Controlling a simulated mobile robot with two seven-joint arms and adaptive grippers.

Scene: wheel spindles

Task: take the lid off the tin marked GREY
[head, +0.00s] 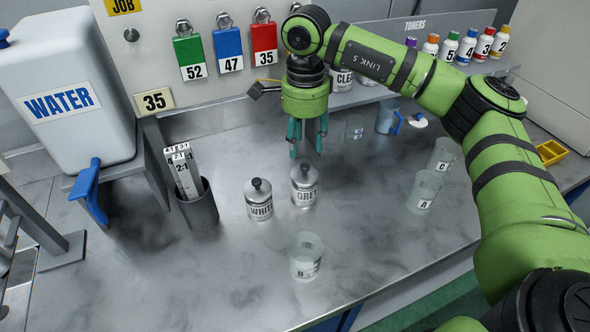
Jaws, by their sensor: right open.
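The tin marked GREY (304,196) stands upright on the metal bench near the middle, its label partly readable as "GRE". Its lid (305,170), with a dark round knob on top, is on the tin. My right gripper (307,150) points down just above and behind the lid in the picture, with its teal fingers apart and nothing between them. I cannot tell exactly how far the fingertips are from the knob. A similar tin marked WHITE (260,207) stands close to the left of the GREY tin, its lid on. My left gripper is not in view.
Clear beaker B (306,263) stands in front of the tins; beakers A (424,192) and C (442,155) stand right. A dark holder (200,208) with strips and a WATER tank (72,90) are left. Toner bottles (466,48) line the back shelf.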

